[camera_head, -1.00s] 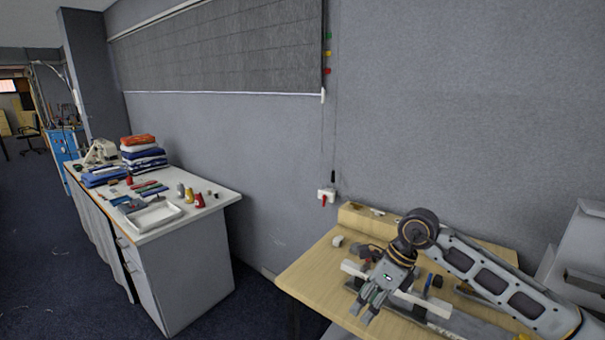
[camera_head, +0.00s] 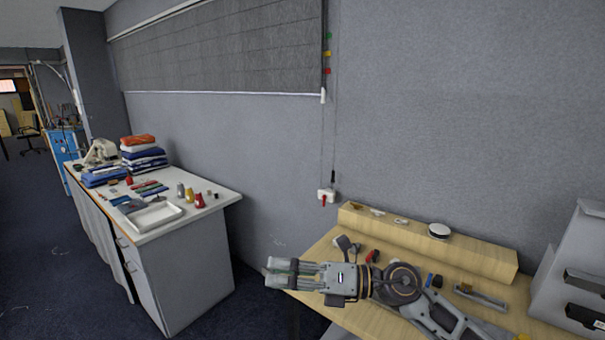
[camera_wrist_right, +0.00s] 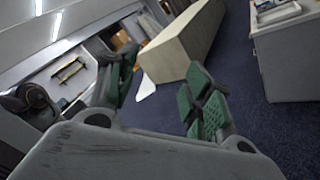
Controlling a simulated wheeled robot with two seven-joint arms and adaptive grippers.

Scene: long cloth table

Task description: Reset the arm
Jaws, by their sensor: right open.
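My right arm (camera_head: 440,315) comes in from the lower right over the wooden table (camera_head: 325,250). My right gripper (camera_head: 283,274) points left in the head view, with its fingertips out past the table's left edge. In the right wrist view its green-padded fingers (camera_wrist_right: 160,95) stand apart with nothing between them. My left gripper is not in view.
Small parts lie near my arm. A white cabinet (camera_head: 190,275) with cloths and a white tray (camera_head: 153,217) stands left, across a floor gap.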

